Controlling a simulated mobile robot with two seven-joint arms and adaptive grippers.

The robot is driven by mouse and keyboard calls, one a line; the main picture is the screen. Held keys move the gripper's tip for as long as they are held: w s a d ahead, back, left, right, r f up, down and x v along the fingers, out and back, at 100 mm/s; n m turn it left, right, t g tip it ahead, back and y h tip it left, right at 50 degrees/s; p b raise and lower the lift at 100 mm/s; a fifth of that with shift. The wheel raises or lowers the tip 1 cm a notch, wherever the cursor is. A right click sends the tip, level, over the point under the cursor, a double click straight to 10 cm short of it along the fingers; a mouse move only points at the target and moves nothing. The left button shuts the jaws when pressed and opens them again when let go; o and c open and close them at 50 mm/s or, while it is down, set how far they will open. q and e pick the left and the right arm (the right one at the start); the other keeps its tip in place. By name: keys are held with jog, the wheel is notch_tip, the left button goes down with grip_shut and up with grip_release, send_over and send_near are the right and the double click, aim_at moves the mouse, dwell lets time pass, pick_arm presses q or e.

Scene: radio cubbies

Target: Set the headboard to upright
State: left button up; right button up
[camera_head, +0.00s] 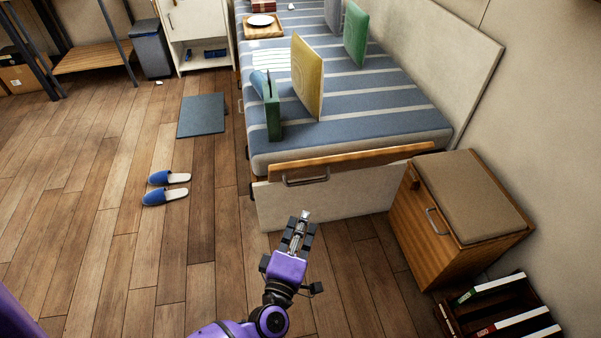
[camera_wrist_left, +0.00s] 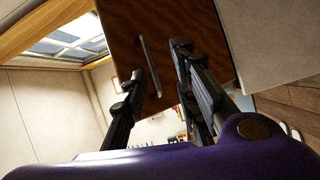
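The headboard is a wooden panel (camera_head: 375,158) with a metal bar handle (camera_head: 306,181) at the near end of the bed, above a pale end board (camera_head: 330,208). In the head view it shows as a narrow strip; its exact tilt is hard to tell. My left gripper (camera_head: 303,220) is just in front of and below the handle, apart from it. In the left wrist view a brown panel (camera_wrist_left: 190,50) with a bar handle (camera_wrist_left: 150,66) lies ahead of the fingers. The fingers (camera_wrist_left: 158,62) stand apart with nothing between them. My right gripper is not in view.
The bed (camera_head: 350,100) carries yellow and green upright panels. A wooden cabinet (camera_head: 408,225) with a cushioned top stands right of the bed end, near a dark rack of books (camera_head: 500,310). Blue slippers (camera_head: 165,187) and a mat (camera_head: 202,115) lie on otherwise open floor at left.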

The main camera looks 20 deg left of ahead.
pick_arm(q)
jog(key=w+a+r+n+y, duration=0.1)
jog(key=w, duration=0.4)
jog(key=w+a+r+n, duration=0.1)
jog(key=w, duration=0.4)
jog(key=shift+w+a+r+n+y, duration=0.2)
jog(key=shift+a+r+n+y, duration=0.1)
jog(key=shift+n+y, duration=0.1)
jog(key=shift+c, duration=0.3)
grip_shut()
